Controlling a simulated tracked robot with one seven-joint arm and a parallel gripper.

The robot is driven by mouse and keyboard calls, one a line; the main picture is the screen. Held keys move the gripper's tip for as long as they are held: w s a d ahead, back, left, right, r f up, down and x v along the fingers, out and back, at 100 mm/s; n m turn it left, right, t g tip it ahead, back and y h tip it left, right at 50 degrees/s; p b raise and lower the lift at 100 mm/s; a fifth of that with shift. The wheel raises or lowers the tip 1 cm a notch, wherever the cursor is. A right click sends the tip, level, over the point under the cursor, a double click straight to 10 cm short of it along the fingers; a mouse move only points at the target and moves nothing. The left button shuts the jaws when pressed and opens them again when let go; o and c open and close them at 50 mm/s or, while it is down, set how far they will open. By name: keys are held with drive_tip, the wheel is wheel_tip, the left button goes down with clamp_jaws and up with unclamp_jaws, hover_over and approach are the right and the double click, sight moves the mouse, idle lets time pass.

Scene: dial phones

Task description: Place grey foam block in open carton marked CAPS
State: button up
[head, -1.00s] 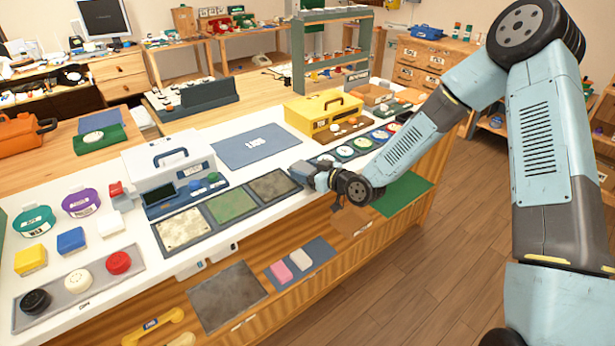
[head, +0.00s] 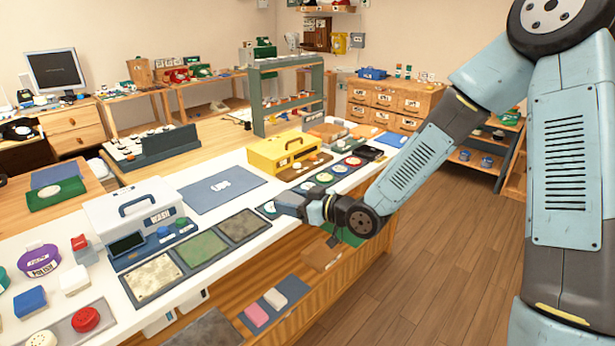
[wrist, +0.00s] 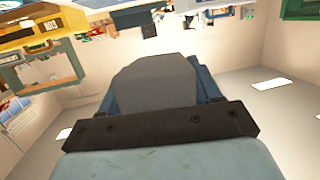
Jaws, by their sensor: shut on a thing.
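My gripper (head: 280,207) is over the front edge of the white counter, beside the row of colored discs. In the wrist view, a plain grey block (wrist: 155,83) sits between the blue fingers of my gripper (wrist: 155,75), which is shut on it; it looks like the grey foam block. In the head view the block cannot be made out at the fingertips. No carton marked CAPS can be read in either view.
A white WASH box (head: 135,215), dark and green mats (head: 202,248) and a yellow case (head: 283,152) stand along the counter (head: 178,285). A grey-green rack (head: 287,98) rises behind it. Wooden drawers (head: 390,103) stand at the back. Clear floor (head: 440,250) lies to the right.

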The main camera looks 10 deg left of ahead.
drive_tip(key=w+d+f+m+t+h, duration=0.35)
drive_tip(key=w+d, duration=0.25)
drive_tip(key=d, duration=0.4)
drive_tip(key=w+d+f+m+t+h, duration=0.2)
drive_tip(key=w+d+f+m+h, duration=0.25)
drive_tip(key=d, duration=0.55)
drive_tip(key=w+d+f+m+t+h, duration=0.3)
drive_tip(key=w+d+f, duration=0.25)
drive_tip(key=d, duration=0.45)
drive_tip(key=w+d+f+m+h, duration=0.1)
drive_tip(key=d+f+m+h, duration=0.15)
drive_tip(key=d, duration=0.65)
drive_tip(key=s+f+h, duration=0.1)
drive_tip(key=s+f, duration=0.4)
drive_tip(key=f, duration=0.2)
drive_tip(key=shift+s+d+f+t, duration=0.2)
drive_tip(key=shift+s+t, duration=0.1)
drive_tip(key=shift+t, duration=0.15)
drive_tip(key=shift+a, duration=0.1)
